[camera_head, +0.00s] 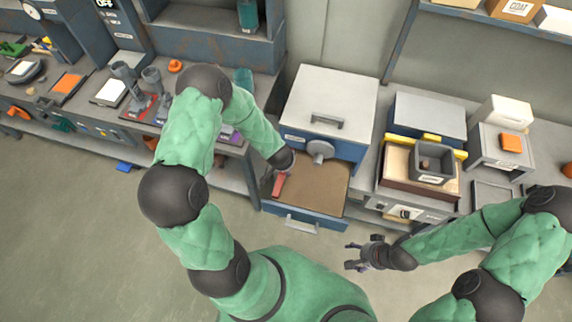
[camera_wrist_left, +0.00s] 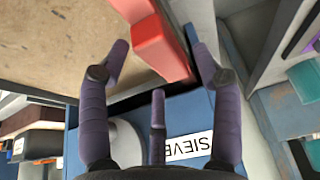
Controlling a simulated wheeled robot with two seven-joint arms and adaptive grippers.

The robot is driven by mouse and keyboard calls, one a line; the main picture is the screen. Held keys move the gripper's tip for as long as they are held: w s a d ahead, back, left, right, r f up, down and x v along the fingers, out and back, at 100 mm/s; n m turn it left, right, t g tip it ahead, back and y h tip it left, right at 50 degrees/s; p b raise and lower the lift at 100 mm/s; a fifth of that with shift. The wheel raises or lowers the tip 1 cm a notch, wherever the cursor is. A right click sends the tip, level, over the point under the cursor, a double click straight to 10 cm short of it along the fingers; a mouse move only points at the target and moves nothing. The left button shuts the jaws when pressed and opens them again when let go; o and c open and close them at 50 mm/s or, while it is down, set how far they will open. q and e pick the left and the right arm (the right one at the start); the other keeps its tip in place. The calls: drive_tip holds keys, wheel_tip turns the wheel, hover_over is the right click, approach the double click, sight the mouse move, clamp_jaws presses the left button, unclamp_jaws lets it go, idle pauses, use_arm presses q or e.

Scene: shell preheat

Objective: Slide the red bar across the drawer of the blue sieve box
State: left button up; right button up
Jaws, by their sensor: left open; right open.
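The blue sieve box (camera_head: 345,150) has its drawer (camera_head: 318,222) pulled out, showing a flat brown bed (camera_head: 318,183). The red bar (camera_head: 278,184) is at the left side of the drawer. It also shows in the left wrist view (camera_wrist_left: 160,45), close to the drawer's wall. My left gripper (camera_wrist_left: 160,64) is open, with fingers on either side of the red bar's near end; I cannot tell whether they touch it. In the head view, my left wrist hides much of that gripper. My right gripper (camera_head: 358,258) is open and empty, in front of the drawer to the right.
A round grey knob (camera_head: 320,148) is on the box front above the drawer. A tray with a dark square bin (camera_head: 433,163) stands to the right. A cluttered bench (camera_head: 100,100) is on the left. The floor (camera_head: 90,230) in front is clear.

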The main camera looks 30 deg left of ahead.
use_arm(q)
drive_tip(key=shift+w+f, duration=0.25)
drive_tip(key=shift+f, duration=0.4)
clamp_jaws()
drive_tip(key=d, duration=0.2)
drive_tip(key=w+d+p, duration=0.1)
drive_tip(key=d, duration=0.1)
drive_tip(key=shift+d+p, duration=0.3)
unclamp_jaws()
